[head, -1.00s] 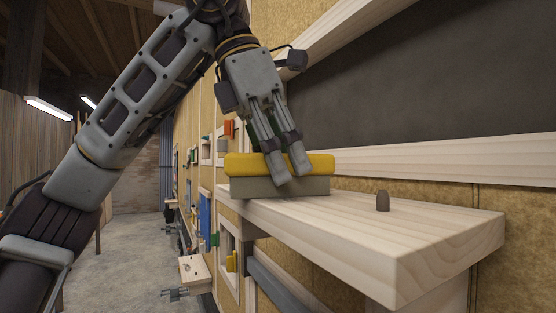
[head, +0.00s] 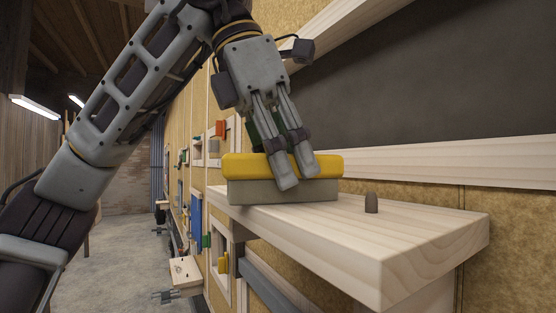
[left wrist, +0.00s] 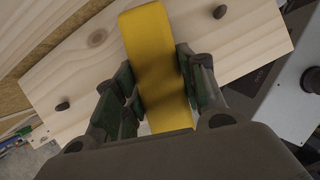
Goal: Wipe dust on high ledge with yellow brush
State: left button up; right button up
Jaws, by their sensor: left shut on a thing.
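The yellow brush (head: 235,167), a yellow block with a grey pad beneath it, sits on the far end of the pale wooden ledge (head: 400,237). Its pad appears to rest on the ledge top. My left gripper (head: 297,182) comes down from above and is shut on the brush's yellow part. In the left wrist view the yellow brush (left wrist: 155,60) lies between the fingers of the left gripper (left wrist: 160,95), above the wooden ledge (left wrist: 85,70). I cannot make out dust on the ledge. My right gripper is out of view.
A dark panel (head: 420,95) backs the ledge. Open floor (head: 110,255) lies at left.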

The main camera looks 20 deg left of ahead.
pick_arm(q)
jog(key=shift+s+d, duration=0.15)
jog(key=shift+d, duration=0.1)
dwell(0.3)
jog(key=shift+s+d, duration=0.75)
jog(key=shift+d, duration=0.2)
jog(key=shift+s+d+f, duration=0.2)
jog(key=shift+s+d, duration=0.2)
jog(key=shift+d, duration=0.05)
jog(key=shift+s+a, duration=0.1)
jog(key=shift+s, duration=0.15)
jog(key=shift+s+a, duration=0.15)
jog(key=shift+s, duration=0.2)
jog(key=shift+w+a+r, duration=0.1)
jog(key=shift+a+r, duration=0.05)
